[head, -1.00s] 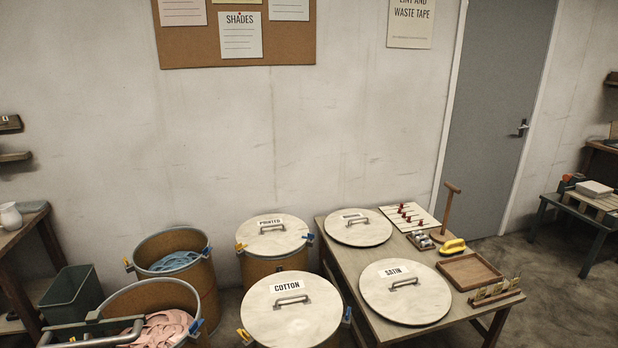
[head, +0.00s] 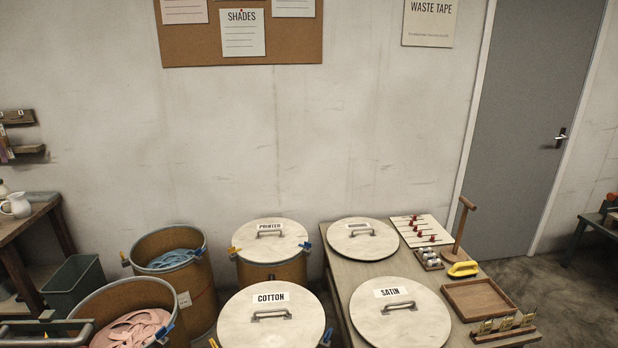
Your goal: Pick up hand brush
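The hand brush is most likely the small yellow-handled thing (head: 463,269) on the right part of the table, though its bristles are too small to make out. It lies between the wooden tray and the foot of a wooden upright stand. Neither of my grippers can be made out in the head view, so nothing is seen touching it.
The table (head: 347,272) also bears the SATIN lid (head: 400,325), another round lid (head: 362,240), a wooden tray (head: 470,307) and the upright stand (head: 459,228). Lidded drums marked COTTON (head: 268,300) and PRINTED (head: 270,232) stand left of it. Open drums (head: 200,287) hold tape.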

